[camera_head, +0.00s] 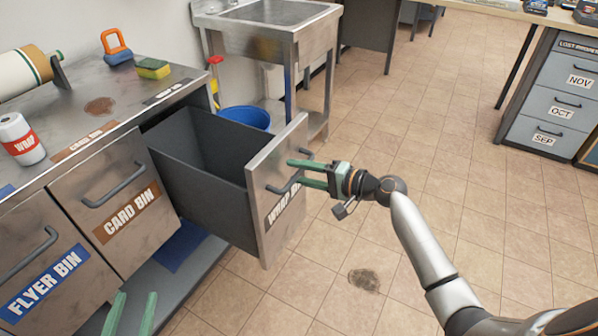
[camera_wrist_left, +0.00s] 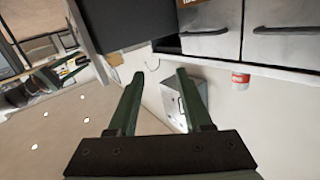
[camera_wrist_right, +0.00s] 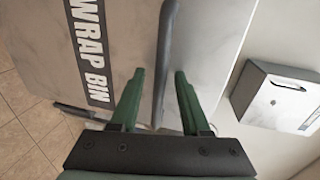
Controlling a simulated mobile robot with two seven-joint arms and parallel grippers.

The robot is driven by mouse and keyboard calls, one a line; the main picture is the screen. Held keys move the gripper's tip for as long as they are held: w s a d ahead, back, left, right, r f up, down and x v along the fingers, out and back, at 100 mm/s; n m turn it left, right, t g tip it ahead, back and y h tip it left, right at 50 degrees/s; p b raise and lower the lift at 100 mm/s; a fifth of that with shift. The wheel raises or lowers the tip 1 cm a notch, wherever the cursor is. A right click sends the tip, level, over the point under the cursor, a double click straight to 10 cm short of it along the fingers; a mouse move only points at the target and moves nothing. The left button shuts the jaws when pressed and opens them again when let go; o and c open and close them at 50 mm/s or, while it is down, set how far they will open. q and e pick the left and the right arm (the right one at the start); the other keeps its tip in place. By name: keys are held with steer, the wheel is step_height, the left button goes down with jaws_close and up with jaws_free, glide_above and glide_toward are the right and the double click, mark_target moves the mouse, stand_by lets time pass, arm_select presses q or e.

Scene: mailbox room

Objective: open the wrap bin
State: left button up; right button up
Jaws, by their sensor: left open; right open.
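The wrap bin (camera_head: 262,205) is a deep grey drawer with a steel front. In the head view it stands pulled far out of the counter, its empty-looking inside showing. Its bar handle (camera_head: 289,182) also shows in the right wrist view (camera_wrist_right: 166,50), running between the green fingers. My right gripper (camera_head: 312,173) is open, with one finger on each side of the handle; I cannot tell whether they touch it. My left gripper (camera_head: 132,315) is open and empty at the bottom of the head view, in front of the counter; it also shows in the left wrist view (camera_wrist_left: 160,98).
The card bin (camera_head: 118,205) and flyer bin (camera_head: 48,275) sit shut to the left. The counter (camera_head: 110,85) holds a wrap can (camera_head: 22,140), a sponge (camera_head: 153,68) and a roll. A sink (camera_head: 270,15) and blue bucket (camera_head: 245,118) stand behind. Open floor lies to the right.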

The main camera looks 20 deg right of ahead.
arm_select(q)
step_height(320, 180, down, 8)
steer(key=s+n+g+y+p, duration=0.1)
steer(key=s+g, duration=0.1)
steer(key=g, duration=0.1)
steer(key=shift+s+g, duration=0.25)
steer(key=shift+g, duration=0.15)
arm_select(e)
steer(key=v, duration=1.2)
steer(key=shift+s+f, duration=0.1)
steer(key=shift+s, duration=0.05)
